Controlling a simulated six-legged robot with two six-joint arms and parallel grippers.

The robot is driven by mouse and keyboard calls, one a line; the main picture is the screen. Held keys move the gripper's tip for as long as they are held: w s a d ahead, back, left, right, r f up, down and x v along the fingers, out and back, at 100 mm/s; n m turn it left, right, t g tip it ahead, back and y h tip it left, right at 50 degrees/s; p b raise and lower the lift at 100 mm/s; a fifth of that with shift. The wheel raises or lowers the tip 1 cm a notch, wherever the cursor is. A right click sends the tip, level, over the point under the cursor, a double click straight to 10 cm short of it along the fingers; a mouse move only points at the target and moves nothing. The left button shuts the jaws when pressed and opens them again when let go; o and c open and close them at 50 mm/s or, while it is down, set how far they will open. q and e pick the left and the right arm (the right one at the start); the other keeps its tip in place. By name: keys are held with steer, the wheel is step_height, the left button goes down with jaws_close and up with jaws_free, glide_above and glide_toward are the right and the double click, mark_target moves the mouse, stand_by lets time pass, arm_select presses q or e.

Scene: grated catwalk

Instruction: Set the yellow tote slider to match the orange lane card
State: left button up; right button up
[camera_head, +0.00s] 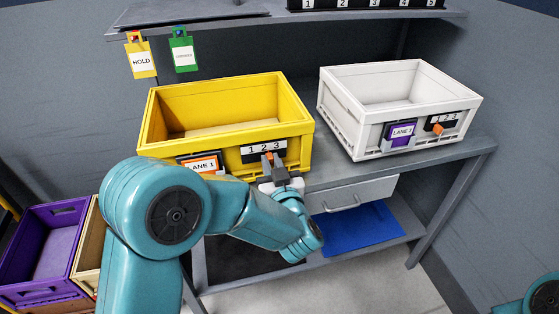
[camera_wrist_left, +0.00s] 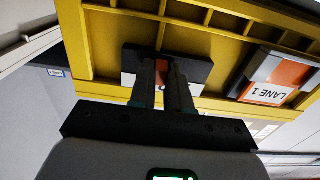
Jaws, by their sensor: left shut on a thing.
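The yellow tote (camera_head: 218,128) stands on the grey bench. Its orange lane card (camera_head: 200,165) reads "LANE 1" and sits left of the slider plate; it also shows in the wrist view (camera_wrist_left: 272,80), upside down. The black slider plate (camera_head: 252,155) carries the numbers 1 2 3. My left gripper (camera_head: 273,164) is at this plate, shut on the small orange slider, which it mostly hides. The slider appears under the 2 to 3 side, but its exact stop is unclear. In the left wrist view, the fingers (camera_wrist_left: 166,88) reach the plate's front. My right gripper is not in view.
A white tote (camera_head: 350,118) with a purple lane card (camera_head: 401,132) and its own orange slider (camera_head: 438,129) stands to the right. HOLD (camera_head: 141,58) and green tags (camera_head: 184,53) hang from the shelf above. A purple crate (camera_head: 35,290) stands at lower left.

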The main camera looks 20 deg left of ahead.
mark_target(252, 158)
arm_select(q)
steer(key=shift+s+a+b, duration=0.2)
steer(key=shift+s+a, duration=0.35)
steer(key=shift+a, duration=0.3)
steer(key=shift+s+a+b, duration=0.15)
steer(key=shift+s+a, duration=0.4)
steer(key=shift+a, duration=0.25)
stand_by(0.5)
steer(key=o, duration=0.6)
steer(key=shift+b+v, duration=0.6)
steer(key=shift+v, duration=2.9)
